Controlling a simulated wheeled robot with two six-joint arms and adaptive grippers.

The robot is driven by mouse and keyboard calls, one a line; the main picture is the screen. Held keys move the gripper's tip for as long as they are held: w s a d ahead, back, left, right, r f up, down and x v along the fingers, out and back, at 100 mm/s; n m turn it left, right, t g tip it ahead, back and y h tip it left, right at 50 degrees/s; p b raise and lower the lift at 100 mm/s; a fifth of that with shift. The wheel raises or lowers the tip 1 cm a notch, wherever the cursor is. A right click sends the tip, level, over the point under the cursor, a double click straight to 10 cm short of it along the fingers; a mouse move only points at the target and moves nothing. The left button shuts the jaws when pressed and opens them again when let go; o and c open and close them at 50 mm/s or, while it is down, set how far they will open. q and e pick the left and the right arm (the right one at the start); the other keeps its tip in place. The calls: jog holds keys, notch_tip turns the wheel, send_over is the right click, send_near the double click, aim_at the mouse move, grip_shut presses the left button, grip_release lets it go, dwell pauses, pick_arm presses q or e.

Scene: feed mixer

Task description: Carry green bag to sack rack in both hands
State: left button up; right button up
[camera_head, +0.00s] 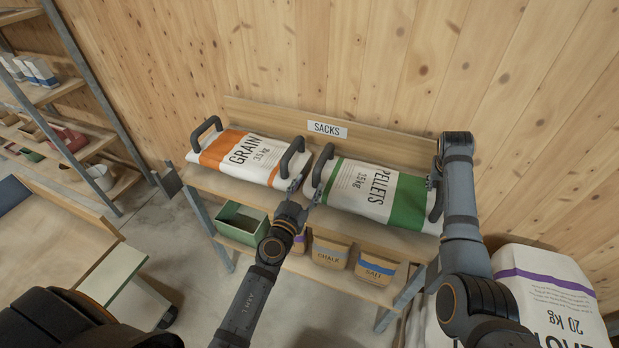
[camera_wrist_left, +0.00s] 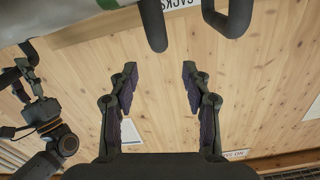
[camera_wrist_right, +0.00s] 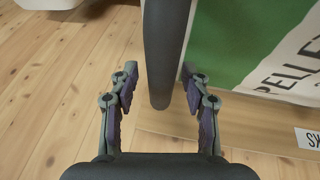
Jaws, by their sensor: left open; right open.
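The green bag (camera_head: 375,190), white with a green band and marked PELLETS, lies flat on the top board of the sack rack (camera_head: 262,203). It has a dark handle at each end. My left gripper (camera_head: 306,194) is open just in front of the bag's left handle (camera_head: 324,165); in the left wrist view that handle (camera_wrist_left: 153,22) shows just beyond the fingertips. My right gripper (camera_head: 433,182) is open at the right handle (camera_head: 437,205); in the right wrist view the handle (camera_wrist_right: 165,50) stands between the open fingers. The green band (camera_wrist_right: 232,40) is beside it.
A GRAIN bag (camera_head: 240,155) with an orange band lies close on the left, its right handle (camera_head: 291,157) near my left gripper. Below are a green box (camera_head: 241,222) and small bags (camera_head: 328,254). A large purple-striped sack (camera_head: 545,290) stands at right.

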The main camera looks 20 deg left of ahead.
jog(key=v, duration=1.2)
